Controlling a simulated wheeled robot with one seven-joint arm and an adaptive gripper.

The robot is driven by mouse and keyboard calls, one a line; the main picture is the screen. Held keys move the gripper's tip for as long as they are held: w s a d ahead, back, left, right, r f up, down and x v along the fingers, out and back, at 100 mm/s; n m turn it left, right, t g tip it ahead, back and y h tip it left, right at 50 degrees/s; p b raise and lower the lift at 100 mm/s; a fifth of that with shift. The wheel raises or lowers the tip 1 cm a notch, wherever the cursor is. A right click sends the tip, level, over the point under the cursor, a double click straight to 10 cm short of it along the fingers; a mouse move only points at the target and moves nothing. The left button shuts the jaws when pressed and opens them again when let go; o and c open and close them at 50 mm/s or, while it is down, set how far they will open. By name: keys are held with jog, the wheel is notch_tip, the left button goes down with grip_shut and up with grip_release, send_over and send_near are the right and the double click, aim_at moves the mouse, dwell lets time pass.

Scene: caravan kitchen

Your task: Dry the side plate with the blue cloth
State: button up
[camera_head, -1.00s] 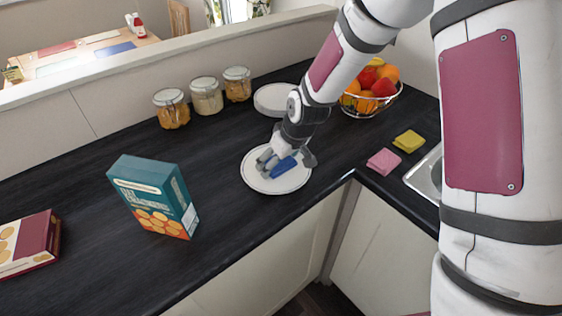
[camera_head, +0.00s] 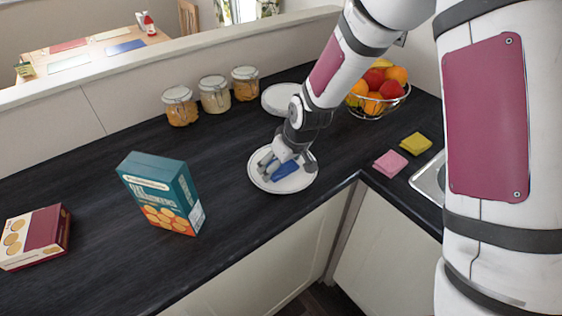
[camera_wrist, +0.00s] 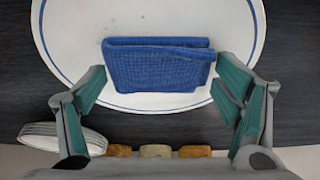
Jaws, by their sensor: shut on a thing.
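The side plate (camera_head: 258,182), white with a thin blue rim line, lies flat on the dark worktop near its front edge. The folded blue cloth (camera_head: 286,169) is over the plate, right of its middle in the head view. In the wrist view the cloth (camera_wrist: 158,68) lies across the white plate (camera_wrist: 75,35), between the two fingers. My gripper (camera_head: 285,167) points down over the plate and is shut on the cloth by its ends. Whether the cloth presses on the plate is hard to tell.
A teal cracker box (camera_head: 160,192) stands left of the plate, with a smaller box (camera_head: 36,237) further left. Storage jars (camera_head: 215,95) and a white plate stack (camera_head: 280,99) are behind.

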jog(key=shift+s+d, duration=0.25)
jog(key=shift+s, duration=0.2)
jog(key=shift+w+d+p, duration=0.1)
jog(key=shift+d+p, duration=0.2)
jog(key=shift+d, duration=0.25)
jog(key=shift+w, duration=0.1)
jog(key=shift+w+d, duration=0.25)
jog(key=shift+w, duration=0.2)
jog(key=shift+w+a+b, duration=0.3)
jog(key=shift+w+b, duration=0.1)
jog(key=shift+b, duration=0.05)
jog(key=shift+a, duration=0.6)
jog(key=shift+s+a, duration=0.2)
jog(key=shift+s, duration=0.3)
jog(key=shift+s+d+p, duration=0.3)
jog(key=shift+s+p, duration=0.15)
jog(key=shift+s, duration=0.05)
